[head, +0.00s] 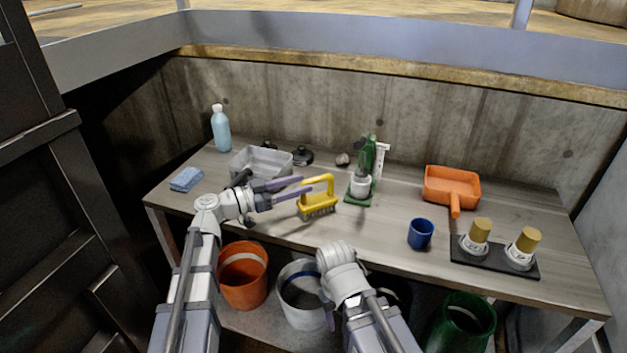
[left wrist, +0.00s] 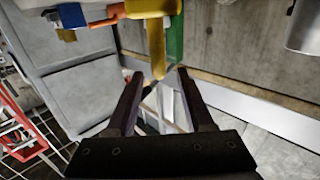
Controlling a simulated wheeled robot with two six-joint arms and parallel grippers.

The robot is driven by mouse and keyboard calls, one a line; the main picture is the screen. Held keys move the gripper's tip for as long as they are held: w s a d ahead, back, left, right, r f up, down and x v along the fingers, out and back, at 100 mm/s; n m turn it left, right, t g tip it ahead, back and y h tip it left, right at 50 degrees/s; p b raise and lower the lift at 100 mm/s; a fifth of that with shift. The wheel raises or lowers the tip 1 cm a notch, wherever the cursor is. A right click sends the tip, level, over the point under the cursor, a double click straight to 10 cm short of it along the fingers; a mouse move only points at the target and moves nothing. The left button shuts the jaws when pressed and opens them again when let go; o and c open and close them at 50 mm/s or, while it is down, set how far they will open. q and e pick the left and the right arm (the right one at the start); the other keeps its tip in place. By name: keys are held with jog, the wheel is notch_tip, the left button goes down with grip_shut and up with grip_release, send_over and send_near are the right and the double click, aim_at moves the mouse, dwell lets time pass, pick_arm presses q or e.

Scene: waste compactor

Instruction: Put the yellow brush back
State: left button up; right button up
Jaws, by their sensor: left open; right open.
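The yellow brush (head: 318,207) stands bristles down on the grey table, its looped handle upward. My left gripper (head: 301,187) is open just left of the handle, its two fingers pointing at it. In the left wrist view the yellow handle (left wrist: 156,48) shows beyond and between the open fingertips (left wrist: 159,72); I cannot tell whether they touch it. My right arm comes in at the bottom, in front of the table, but its gripper fingers are hidden.
A green stand (head: 371,165) with a white cup is right of the brush. A grey bin (head: 246,163) and blue cloth (head: 187,179) are left. An orange dustpan (head: 452,187), blue cup (head: 421,234) and black tray (head: 505,263) are right. Buckets stand below the table.

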pick_arm(q)
jog(key=v, duration=0.5)
jog(key=shift+s+a, duration=0.15)
jog(key=shift+a, duration=0.2)
